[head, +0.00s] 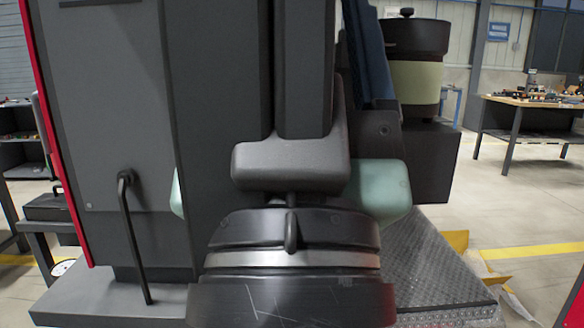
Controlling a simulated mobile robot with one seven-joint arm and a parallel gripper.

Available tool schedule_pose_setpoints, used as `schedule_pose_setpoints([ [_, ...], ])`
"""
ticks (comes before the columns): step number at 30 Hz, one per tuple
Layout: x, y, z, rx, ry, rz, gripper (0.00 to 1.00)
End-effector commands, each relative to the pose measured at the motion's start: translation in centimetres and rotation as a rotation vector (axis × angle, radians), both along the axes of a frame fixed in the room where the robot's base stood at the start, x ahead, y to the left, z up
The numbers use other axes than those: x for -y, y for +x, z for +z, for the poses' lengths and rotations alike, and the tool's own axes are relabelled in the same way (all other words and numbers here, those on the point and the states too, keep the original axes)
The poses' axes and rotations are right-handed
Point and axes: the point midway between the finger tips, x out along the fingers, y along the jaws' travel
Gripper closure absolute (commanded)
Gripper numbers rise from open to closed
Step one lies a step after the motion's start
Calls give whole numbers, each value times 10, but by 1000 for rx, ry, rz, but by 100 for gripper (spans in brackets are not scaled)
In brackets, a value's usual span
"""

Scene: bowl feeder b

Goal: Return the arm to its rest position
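My gripper is not in view; I see no fingertips. Large dark grey and black parts with a silver band, which look like my own column and arm, fill the middle of the head view from top to bottom. They hide what lies behind them. The shape of my arm beyond these parts cannot be told. I see nothing held.
Close on the left stands a tall grey cabinet (110,130) with a bent black handle (136,240). Behind on the right is a dark bowl feeder (415,75) with a pale band. A workbench (525,100) stands far right. Open floor (535,210) lies at right.

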Motion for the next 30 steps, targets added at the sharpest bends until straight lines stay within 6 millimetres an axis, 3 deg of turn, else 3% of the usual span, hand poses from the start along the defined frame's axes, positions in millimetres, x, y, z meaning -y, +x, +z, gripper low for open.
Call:
schedule_pose_setpoints([
  [1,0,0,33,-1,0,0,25],
  [18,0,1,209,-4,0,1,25],
  [24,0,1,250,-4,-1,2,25],
  [30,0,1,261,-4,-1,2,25],
])
